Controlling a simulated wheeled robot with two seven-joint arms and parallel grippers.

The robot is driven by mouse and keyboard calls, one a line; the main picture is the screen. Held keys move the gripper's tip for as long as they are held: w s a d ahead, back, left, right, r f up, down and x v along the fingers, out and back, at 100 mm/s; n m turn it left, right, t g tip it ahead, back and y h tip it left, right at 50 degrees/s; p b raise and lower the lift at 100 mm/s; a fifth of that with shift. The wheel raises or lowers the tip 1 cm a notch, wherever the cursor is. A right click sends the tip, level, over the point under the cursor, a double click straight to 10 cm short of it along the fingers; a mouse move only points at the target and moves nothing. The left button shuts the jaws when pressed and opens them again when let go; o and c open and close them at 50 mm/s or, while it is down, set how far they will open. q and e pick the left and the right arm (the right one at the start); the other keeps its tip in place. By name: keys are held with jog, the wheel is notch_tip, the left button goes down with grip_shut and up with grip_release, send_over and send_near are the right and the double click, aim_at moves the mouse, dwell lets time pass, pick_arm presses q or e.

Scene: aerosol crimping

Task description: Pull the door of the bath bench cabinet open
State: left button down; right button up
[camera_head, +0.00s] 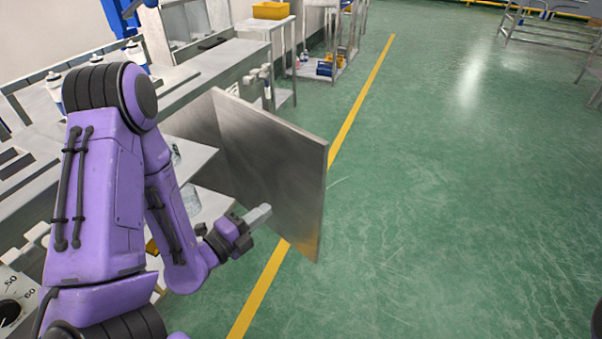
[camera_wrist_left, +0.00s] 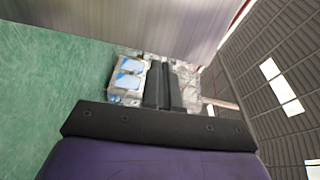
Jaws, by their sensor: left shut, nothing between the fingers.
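The bath bench cabinet door (camera_head: 275,165), a plain grey metal panel, stands swung well out from the bench (camera_head: 200,80). Its far edge is toward the bench and its free edge is out over the green floor. My left gripper (camera_head: 260,213) is shut and empty, in front of the door's inner face near its lower part. I cannot tell whether it touches the door. In the left wrist view, the two dark fingers (camera_wrist_left: 164,88) lie close together, and the grey metal panel (camera_wrist_left: 130,22) fills the top. My right gripper is not in view.
The open cabinet shows clear items (camera_head: 190,198) inside, partly hidden by my left arm. White bottles (camera_head: 55,88) stand on the bench at the left. A yellow bin (camera_head: 271,10) sits on a side table behind. The green floor (camera_head: 460,190) to the right is clear.

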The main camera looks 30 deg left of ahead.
pick_arm(q)
jog(key=p, duration=0.2)
send_near(309, 175)
jog(key=shift+m, duration=0.4)
jog(key=w, duration=0.3)
jog(key=w+d, duration=0.1)
jog(key=w, duration=0.2)
jog(key=shift+w+d+f, duration=0.15)
jog(key=shift+w+f, duration=0.05)
jog(key=shift+w, duration=0.15)
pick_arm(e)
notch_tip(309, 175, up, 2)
